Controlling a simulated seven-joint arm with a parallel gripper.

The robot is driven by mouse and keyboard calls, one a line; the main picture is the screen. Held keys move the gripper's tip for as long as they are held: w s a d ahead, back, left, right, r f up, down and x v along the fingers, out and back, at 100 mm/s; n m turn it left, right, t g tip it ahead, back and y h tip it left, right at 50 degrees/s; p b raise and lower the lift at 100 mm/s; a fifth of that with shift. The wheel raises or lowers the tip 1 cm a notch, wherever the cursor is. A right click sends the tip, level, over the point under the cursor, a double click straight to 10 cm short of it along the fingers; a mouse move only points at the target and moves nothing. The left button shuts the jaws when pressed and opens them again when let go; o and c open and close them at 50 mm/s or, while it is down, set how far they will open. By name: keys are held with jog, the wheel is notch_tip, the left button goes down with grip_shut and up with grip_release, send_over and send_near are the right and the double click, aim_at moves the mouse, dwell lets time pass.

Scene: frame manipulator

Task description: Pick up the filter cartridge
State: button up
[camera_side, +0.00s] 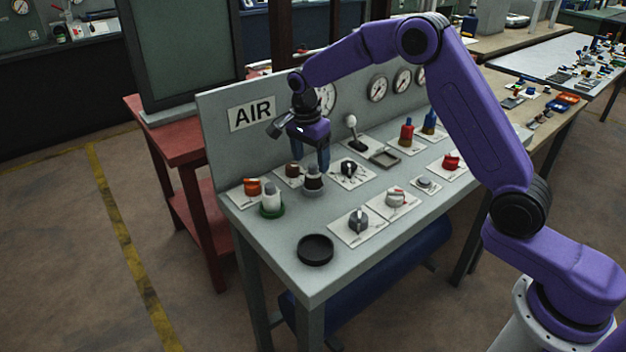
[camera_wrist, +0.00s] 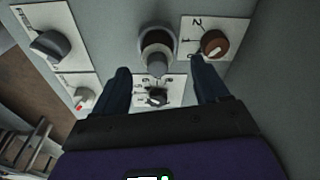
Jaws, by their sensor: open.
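A short dark cylinder with a pale grey part (camera_side: 313,182) stands upright on the grey bench panel, and I take it to be the filter cartridge. In the wrist view it is a dark, round-rimmed piece with a grey stub (camera_wrist: 157,64), seen between the two fingertips. My gripper (camera_side: 311,161) is open, pointing down just above it. Its blue fingers (camera_wrist: 160,66) stand apart with a gap on both sides. I cannot tell whether the fingertips reach below its top. A white cylinder in a green base (camera_side: 271,200) stands to the left.
A brown knob (camera_side: 292,170) on a white plate sits close beside the dark cylinder, and a black knob (camera_side: 349,168) sits to its right. A grey knob (camera_side: 358,221) and a round black dish (camera_side: 315,249) are nearer the front edge. The upright AIR panel (camera_side: 252,113) stands behind.

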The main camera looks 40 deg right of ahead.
aim_at(313, 166)
jog(key=f, duration=0.5)
jog(key=shift+s+d, duration=0.1)
jog(key=shift+d, duration=0.3)
jog(key=c, duration=1.1)
